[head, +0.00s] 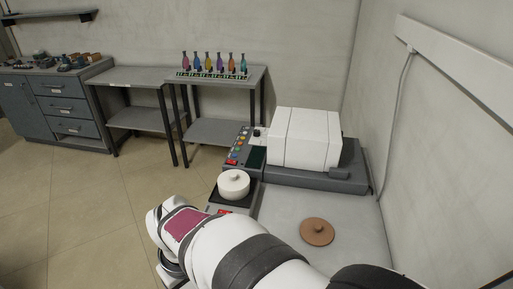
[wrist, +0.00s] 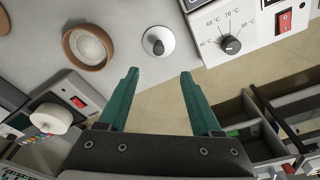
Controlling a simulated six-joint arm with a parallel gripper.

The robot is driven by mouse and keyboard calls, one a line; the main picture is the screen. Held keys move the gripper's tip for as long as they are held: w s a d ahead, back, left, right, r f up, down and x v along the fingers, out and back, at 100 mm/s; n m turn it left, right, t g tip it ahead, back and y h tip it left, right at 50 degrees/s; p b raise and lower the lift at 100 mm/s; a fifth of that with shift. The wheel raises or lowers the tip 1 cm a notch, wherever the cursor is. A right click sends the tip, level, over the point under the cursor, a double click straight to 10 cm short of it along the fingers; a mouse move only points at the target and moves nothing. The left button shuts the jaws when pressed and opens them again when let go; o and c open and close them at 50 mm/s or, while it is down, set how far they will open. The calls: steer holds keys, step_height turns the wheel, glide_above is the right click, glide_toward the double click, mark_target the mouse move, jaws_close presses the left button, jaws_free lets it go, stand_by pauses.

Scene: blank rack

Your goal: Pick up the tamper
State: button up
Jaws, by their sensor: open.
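What looks like the tamper (wrist: 159,41), a round white piece with a dark grey knob in its middle, sits on the light grey bench in the wrist view. My gripper (wrist: 160,72) is open and empty, its two teal fingers spread wide. In the picture, the white piece lies just beyond the fingertips, roughly in line with the gap between them. I cannot tell the height between them. In the head view my white arm covers the near bench; the fingers and this white piece do not show there.
A brown-rimmed round dish (wrist: 89,47) lies left of the white piece, and a white box with a temperature dial (wrist: 229,44) stands to its right. The head view shows a lidded white pot (head: 233,184), a brown knobbed disc (head: 317,231) and a large white machine (head: 305,138).

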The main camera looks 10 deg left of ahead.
steer(key=f, duration=0.5)
steer(key=w+a+f, duration=0.1)
steer(key=f, duration=0.9)
steer(key=shift+w+a+f, duration=0.1)
steer(key=shift+w+a, duration=0.15)
steer(key=shift+a, duration=0.15)
jaws_close()
